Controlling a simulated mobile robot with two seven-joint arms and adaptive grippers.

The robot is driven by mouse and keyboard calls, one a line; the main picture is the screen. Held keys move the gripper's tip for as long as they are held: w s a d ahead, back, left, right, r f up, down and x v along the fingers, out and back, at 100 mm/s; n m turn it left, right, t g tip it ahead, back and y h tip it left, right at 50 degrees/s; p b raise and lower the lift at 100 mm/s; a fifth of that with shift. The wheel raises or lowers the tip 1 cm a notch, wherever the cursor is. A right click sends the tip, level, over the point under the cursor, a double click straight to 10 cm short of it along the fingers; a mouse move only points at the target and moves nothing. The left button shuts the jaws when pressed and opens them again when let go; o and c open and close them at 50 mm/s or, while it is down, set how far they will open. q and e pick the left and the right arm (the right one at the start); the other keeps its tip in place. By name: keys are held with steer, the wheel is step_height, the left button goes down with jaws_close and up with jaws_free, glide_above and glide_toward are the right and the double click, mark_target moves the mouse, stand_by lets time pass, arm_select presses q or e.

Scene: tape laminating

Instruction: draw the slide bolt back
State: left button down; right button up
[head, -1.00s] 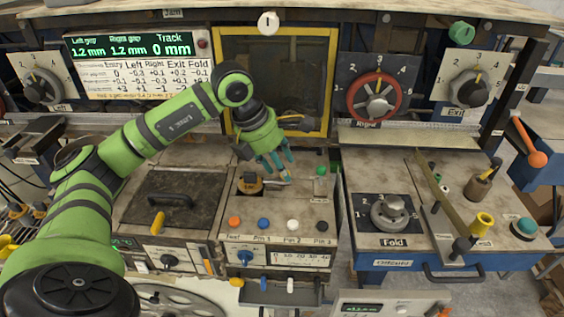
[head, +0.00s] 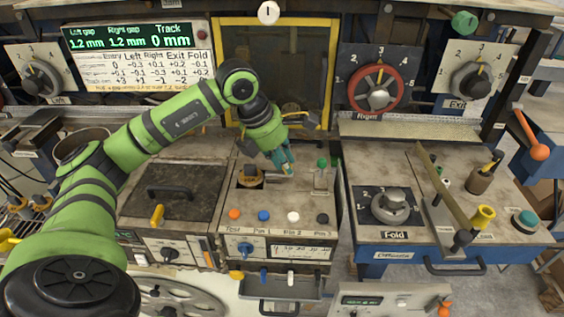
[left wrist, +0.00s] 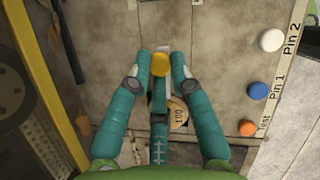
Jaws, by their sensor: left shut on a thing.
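My left gripper (head: 289,168) reaches down over the middle panel, in front of the yellow-framed window. Its teal fingers are shut on a small yellow knob (left wrist: 160,63), which shows between the fingertips in the left wrist view. A narrow pale metal strip runs beside the knob; I take this to be the slide bolt. In the head view the fingers hide the knob and most of the bolt. A round brass weight marked 100 (left wrist: 180,116) lies under the fingers; it also shows in the head view (head: 250,177). My right gripper is not in view.
Orange (head: 235,214), blue, white and black buttons line the panel's front edge. A green-topped lever (head: 322,163) stands just right of the fingers. A black-handled plate (head: 172,190) lies left, and the Fold dial (head: 390,206) is on the right bench.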

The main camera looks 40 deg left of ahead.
arm_select(q)
steer(key=c, duration=1.1)
jaws_free()
steer(key=shift+r, duration=0.1)
steer(key=v, duration=1.2)
